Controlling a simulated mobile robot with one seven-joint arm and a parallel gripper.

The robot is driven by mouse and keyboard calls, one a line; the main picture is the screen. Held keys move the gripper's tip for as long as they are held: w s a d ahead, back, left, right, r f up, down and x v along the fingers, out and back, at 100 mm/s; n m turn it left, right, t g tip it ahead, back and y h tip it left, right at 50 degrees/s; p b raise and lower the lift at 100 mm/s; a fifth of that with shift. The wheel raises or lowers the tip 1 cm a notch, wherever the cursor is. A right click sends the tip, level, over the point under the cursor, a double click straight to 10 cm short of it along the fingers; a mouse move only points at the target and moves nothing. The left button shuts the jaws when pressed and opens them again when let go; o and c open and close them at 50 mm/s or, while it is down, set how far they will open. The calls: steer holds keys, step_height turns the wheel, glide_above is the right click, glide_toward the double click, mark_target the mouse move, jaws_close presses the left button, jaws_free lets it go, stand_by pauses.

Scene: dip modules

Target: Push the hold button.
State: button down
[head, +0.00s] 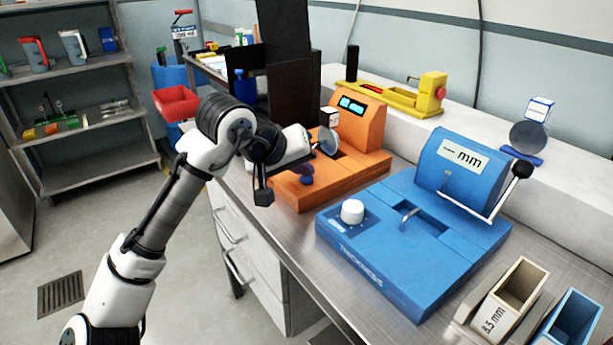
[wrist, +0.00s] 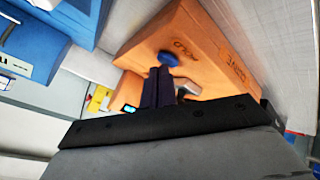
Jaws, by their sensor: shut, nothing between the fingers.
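The orange device (head: 357,135) stands on the bench and has a lit display (head: 351,105). In the wrist view, its orange top carries a round blue button (wrist: 168,58), with lettering that looks like HOLD beside it. My gripper (wrist: 160,70) is shut and empty, its dark fingers pointing at the blue button. The tips appear very close to the button and overlap its near edge in the picture; I cannot tell whether they touch.
A blue thickness device (head: 400,260) with a white knob (head: 352,211) stands to the right. A yellow device (head: 410,95) is on the ledge behind. Open bins (head: 508,300) stand at the front right. A dark upright panel (head: 288,80) rises behind my wrist.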

mark_target(304, 181)
steer(key=shift+r, duration=0.15)
steer(key=shift+r+p, duration=0.3)
steer(key=shift+p, duration=0.3)
step_height(304, 181, up, 6)
steer(key=p, duration=0.5)
stand_by(0.4)
stand_by(1.8)
